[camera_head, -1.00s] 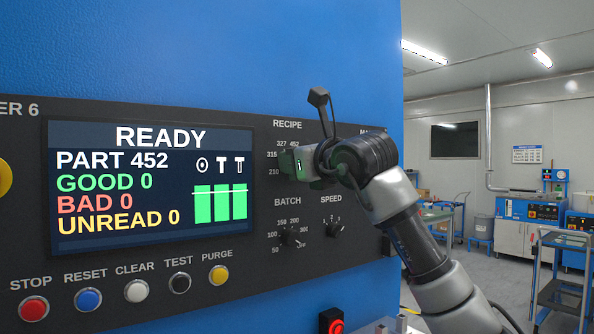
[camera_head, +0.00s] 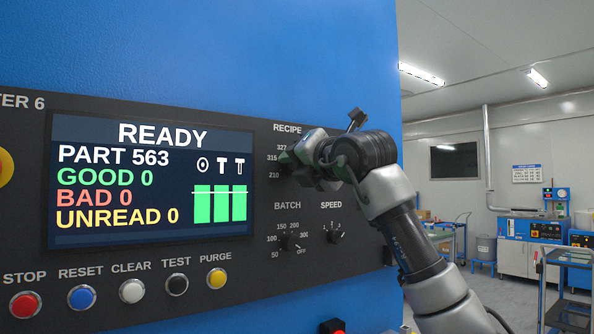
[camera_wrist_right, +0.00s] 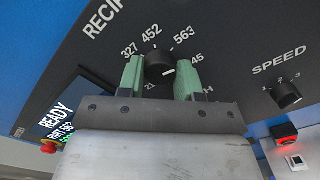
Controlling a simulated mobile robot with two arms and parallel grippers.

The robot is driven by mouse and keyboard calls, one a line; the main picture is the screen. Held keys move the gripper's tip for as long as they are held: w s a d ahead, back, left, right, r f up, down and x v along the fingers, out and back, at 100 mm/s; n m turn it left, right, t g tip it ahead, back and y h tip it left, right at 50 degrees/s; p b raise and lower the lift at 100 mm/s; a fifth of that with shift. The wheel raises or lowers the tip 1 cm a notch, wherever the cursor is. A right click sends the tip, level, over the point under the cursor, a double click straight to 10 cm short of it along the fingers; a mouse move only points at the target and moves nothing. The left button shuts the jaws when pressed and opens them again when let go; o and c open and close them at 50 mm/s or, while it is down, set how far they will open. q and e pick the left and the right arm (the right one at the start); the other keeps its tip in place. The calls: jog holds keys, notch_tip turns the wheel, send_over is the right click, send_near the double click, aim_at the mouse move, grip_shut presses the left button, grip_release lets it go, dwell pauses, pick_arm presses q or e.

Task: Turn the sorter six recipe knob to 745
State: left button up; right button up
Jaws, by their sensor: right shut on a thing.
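The recipe knob (camera_wrist_right: 158,60) is a dark round knob on the black panel, ringed by printed numbers including 327, 452, 563 and a partly hidden one ending in 45. My right gripper (camera_wrist_right: 159,72) is shut on it, with a green finger pad on either side. A short white mark shows at the knob's lower right edge. In the head view my right gripper (camera_head: 300,157) covers most of the knob and its numbers. The sorter six screen (camera_head: 152,180) reads READY and PART 563. My left gripper is out of view.
The batch knob (camera_head: 290,240) and speed knob (camera_head: 334,236) sit just below my right gripper. A row of buttons, including a red stop button (camera_head: 26,304), runs under the screen. Open room lies right of the blue cabinet (camera_head: 230,60).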

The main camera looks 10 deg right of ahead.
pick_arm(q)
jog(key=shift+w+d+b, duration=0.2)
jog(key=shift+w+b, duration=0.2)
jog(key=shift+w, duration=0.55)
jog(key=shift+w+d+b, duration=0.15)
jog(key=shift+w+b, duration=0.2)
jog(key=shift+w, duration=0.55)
pick_arm(e)
jog(key=shift+f+m, duration=0.1)
jog(key=shift+m, duration=2.5)
jog(key=o, duration=0.9)
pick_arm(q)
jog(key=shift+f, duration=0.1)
pick_arm(e)
jog(key=shift+s+d, duration=0.1)
